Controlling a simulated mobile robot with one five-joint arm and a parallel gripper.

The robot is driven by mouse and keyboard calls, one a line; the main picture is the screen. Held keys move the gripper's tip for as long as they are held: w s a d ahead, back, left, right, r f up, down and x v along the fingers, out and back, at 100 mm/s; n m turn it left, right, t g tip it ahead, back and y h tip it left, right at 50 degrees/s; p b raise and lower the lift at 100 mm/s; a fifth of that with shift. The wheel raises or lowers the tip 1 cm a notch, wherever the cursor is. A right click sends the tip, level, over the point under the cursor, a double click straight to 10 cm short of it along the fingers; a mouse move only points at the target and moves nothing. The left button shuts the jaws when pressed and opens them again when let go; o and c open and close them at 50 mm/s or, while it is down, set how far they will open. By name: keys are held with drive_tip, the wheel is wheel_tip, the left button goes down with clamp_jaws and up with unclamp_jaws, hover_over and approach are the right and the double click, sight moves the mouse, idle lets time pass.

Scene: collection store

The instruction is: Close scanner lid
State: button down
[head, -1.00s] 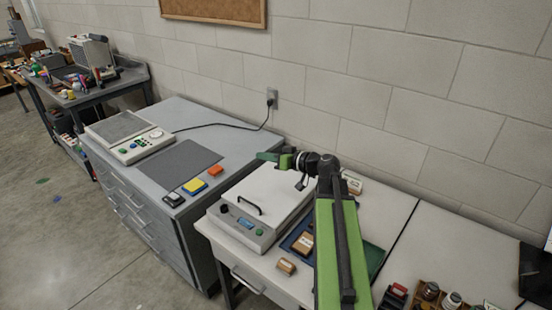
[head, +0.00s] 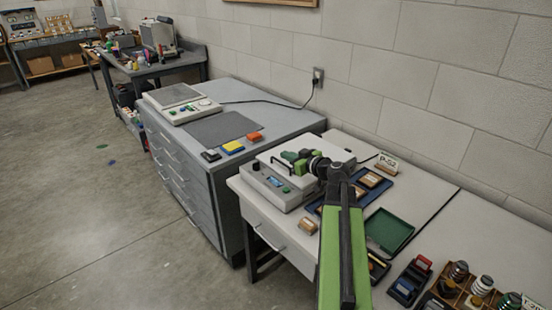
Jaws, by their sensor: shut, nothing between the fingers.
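The scanner (head: 281,194) is a pale box with a control panel along its front, standing on the white bench. Its white lid (head: 303,143) has a dark handle (head: 281,166) near the front edge. The lid looks flat and down on the box; any small gap is too small to tell. My gripper (head: 292,158) has green fingers. It is shut and empty, just over the lid beside the handle; I cannot tell whether it touches the lid. My gripper and wrist hide the right part of the lid.
A blue tray (head: 376,193) with boxed items and a green tray (head: 388,231) lie right of the scanner. A small box (head: 308,226) sits at the bench's front. Stamps and a wooden rack (head: 450,290) are lower right. A grey cabinet (head: 215,170) stands left.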

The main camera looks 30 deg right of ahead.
sight(285, 175)
drive_tip(key=shift+a+f+b, duration=0.2)
drive_tip(key=shift+f+b, duration=0.05)
drive_tip(key=shift+f, duration=0.25)
drive_tip(key=shift+a+f+b, duration=0.2)
drive_tip(key=shift+f, duration=0.25)
drive_tip(key=shift+a+f+b, duration=0.1)
drive_tip(key=shift+f+b, duration=0.2)
drive_tip(key=shift+f, duration=0.05)
drive_tip(key=shift+s+f+b, duration=0.2)
drive_tip(key=shift+f+b, duration=0.1)
drive_tip(key=shift+b, duration=0.1)
drive_tip(key=shift+r, duration=0.1)
